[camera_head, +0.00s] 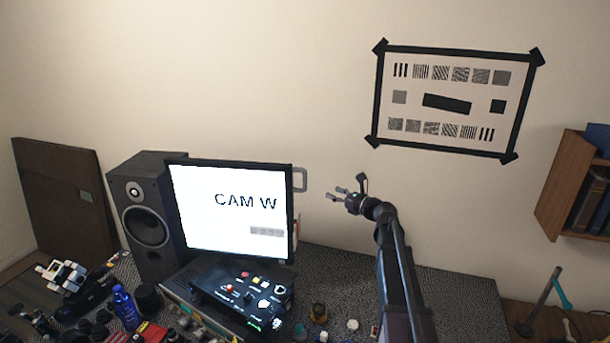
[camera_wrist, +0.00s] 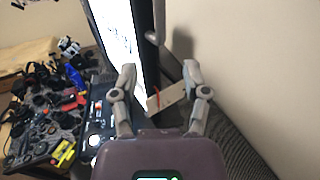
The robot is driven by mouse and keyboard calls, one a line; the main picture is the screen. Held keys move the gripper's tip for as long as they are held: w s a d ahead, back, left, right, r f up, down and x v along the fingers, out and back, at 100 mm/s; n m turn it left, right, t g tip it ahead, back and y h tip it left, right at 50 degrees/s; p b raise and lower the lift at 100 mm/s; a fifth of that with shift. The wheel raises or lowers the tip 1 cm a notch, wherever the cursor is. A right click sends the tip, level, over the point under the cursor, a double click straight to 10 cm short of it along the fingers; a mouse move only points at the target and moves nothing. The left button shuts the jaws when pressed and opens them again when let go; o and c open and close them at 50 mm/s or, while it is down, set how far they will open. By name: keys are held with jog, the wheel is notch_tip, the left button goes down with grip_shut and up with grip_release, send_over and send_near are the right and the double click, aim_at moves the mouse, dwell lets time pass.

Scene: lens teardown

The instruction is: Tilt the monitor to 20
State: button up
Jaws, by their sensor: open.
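The monitor (camera_head: 230,225) stands on the bench with a bright white screen reading "CAM W". A grey handle (camera_head: 300,180) sticks out from the upper right of its frame. My gripper (camera_head: 338,194) is open and empty, to the right of the handle and apart from it. In the wrist view my gripper (camera_wrist: 162,82) has its two fingers spread, and the monitor (camera_wrist: 122,40) shows edge-on at upper left. The handle (camera_wrist: 153,36) lies beyond the fingertips. A pale tag with an orange mark (camera_wrist: 165,96) shows between the fingers. I cannot read a tilt angle.
A black speaker (camera_head: 145,208) stands left of the monitor, and a black control box (camera_head: 240,295) with coloured buttons sits in front. Small parts and tools crowd the bench's left side (camera_wrist: 50,110). A test chart (camera_head: 450,101) hangs on the wall. The bench top right of my arm (camera_head: 455,300) is clear.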

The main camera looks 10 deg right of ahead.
aim_at(306, 181)
dwell(0.4)
jog(key=x, duration=1.4)
jog(key=shift+d, duration=0.1)
grip_shut()
